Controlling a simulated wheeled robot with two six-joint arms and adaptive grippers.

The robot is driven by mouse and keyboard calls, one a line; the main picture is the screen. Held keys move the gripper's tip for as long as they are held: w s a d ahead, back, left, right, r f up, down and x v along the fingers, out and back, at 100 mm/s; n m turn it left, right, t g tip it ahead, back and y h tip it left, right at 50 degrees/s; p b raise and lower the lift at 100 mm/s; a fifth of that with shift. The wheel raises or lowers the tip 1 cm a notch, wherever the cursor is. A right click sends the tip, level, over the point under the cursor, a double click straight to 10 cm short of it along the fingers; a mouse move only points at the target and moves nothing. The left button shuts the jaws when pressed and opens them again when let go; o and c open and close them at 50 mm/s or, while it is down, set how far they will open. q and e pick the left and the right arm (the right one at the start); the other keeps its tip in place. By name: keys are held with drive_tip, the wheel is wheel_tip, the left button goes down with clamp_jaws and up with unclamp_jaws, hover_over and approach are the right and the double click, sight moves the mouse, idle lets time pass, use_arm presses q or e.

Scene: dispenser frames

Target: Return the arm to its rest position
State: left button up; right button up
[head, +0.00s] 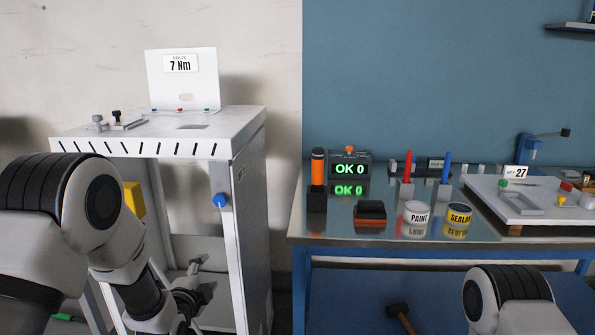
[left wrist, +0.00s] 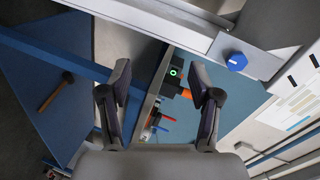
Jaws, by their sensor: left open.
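My left arm comes in from the left in the head view and reaches down beside the white dispenser frame (head: 250,190). My left gripper (head: 197,285) is low, in front of the frame's open lower part. In the left wrist view the two fingers of the left gripper (left wrist: 162,98) stand wide apart with nothing between them. Part of my right arm shows at the lower right of the head view; its gripper is out of sight.
The frame's post with a blue knob (head: 220,200) is close to my left gripper. A workbench (head: 300,230) on the right holds a counter (head: 350,168) reading OK 0, paint and sealant cans (head: 416,220), and a white tray (head: 490,203). A hammer (head: 398,315) lies below the bench.

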use_arm(q)
drive_tip(key=s+f+n+g+p, duration=0.3)
drive_tip(key=s+f+g, duration=0.4)
drive_tip(key=s+f, duration=1)
drive_tip(key=s+f+n+g, duration=0.2)
drive_tip(key=s+n+g, duration=0.1)
drive_tip(key=s, duration=0.5)
drive_tip(key=s+f+n+g, duration=0.2)
drive_tip(key=s+n, duration=0.3)
drive_tip(key=s, duration=0.3)
drive_tip(key=s+f+n+g+p, duration=0.1)
drive_tip(key=s+f+n+g, duration=0.2)
drive_tip(key=s+n, duration=0.2)
drive_tip(key=s+a, duration=0.1)
drive_tip(key=s, duration=0.2)
drive_tip(key=shift+s+g, duration=0.25)
drive_tip(key=shift+g, duration=0.05)
use_arm(e)
wheel_tip(320, 180, up, 5)
drive_tip(key=shift+r, duration=0.1)
use_arm(q)
drive_tip(key=shift+y, duration=0.3)
